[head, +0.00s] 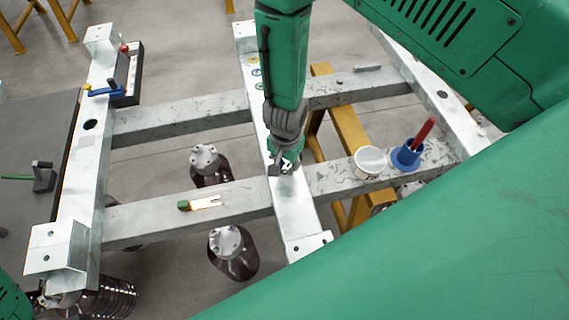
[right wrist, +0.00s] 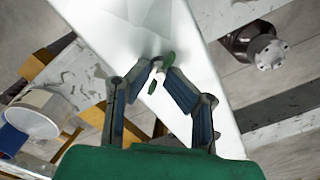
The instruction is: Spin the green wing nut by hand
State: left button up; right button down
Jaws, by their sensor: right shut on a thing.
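The green wing nut (right wrist: 168,58) sits on a pale stud on the bright metal beam in the right wrist view. My left gripper is not in view.
A white cup (head: 370,161) and a blue cup (head: 407,157) with a red handle stand on the right crossbar. A green-ended tool (head: 201,203) lies on the left crossbar. A blue-handled lever (head: 103,91) is at upper left. Brown insulators (head: 233,253) stand below the frame.

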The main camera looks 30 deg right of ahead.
jog(key=n+b, duration=0.1)
jog(key=n, duration=0.1)
jog(key=s+n+b, duration=0.1)
jog(key=shift+a+f+n+b, duration=0.1)
jog(key=shift+f+n+b, duration=0.2)
jog(key=shift+f+n, duration=0.1)
jog(key=shift+r+n+b, duration=0.1)
jog(key=shift+n+b, duration=0.4)
jog(key=shift+n, duration=0.7)
jog(key=shift+r+n, duration=0.1)
jog(key=shift+n, duration=0.8)
jog(key=shift+w+b, duration=0.1)
jog(key=shift+b, duration=0.2)
jog(key=shift+d, duration=0.2)
jog(key=c, duration=1.1)
grip_release()
jog(key=shift+w+d, duration=0.1)
jog(key=shift+d, duration=0.1)
jog(key=shift+r, duration=0.1)
jog(key=shift+w+r, duration=0.1)
